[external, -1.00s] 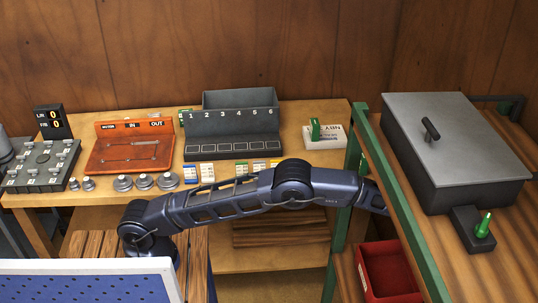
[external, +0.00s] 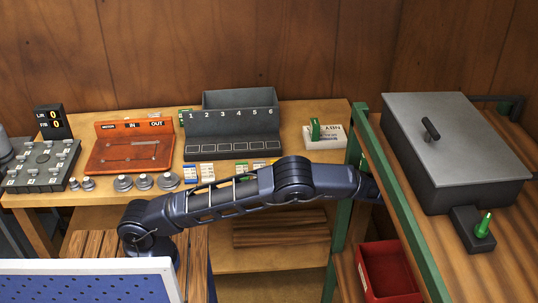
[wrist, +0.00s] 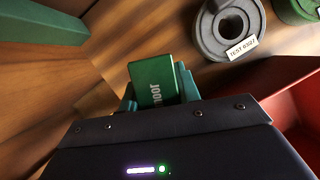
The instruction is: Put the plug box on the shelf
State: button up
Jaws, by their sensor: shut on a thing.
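In the external view my gripper and the held box are hidden behind the unit's upper board and green frame (external: 405,215).
A red bin (external: 388,272) sits on the lower shelf; it shows at right in the wrist view (wrist: 290,100). A grey ring labelled TEST (wrist: 228,27) and a green round thing (wrist: 297,8) lie near the held box. A lidded grey case (external: 450,140) stands on the top board.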

jog(key=shift+f, duration=3)
jog(key=shift+f, duration=0.2)
jog(key=o, duration=1.1)
jog(key=shift+c, duration=0.2)
jog(key=v, duration=1.2)
jog(key=shift+r, duration=0.15)
jog(key=shift+s, duration=0.1)
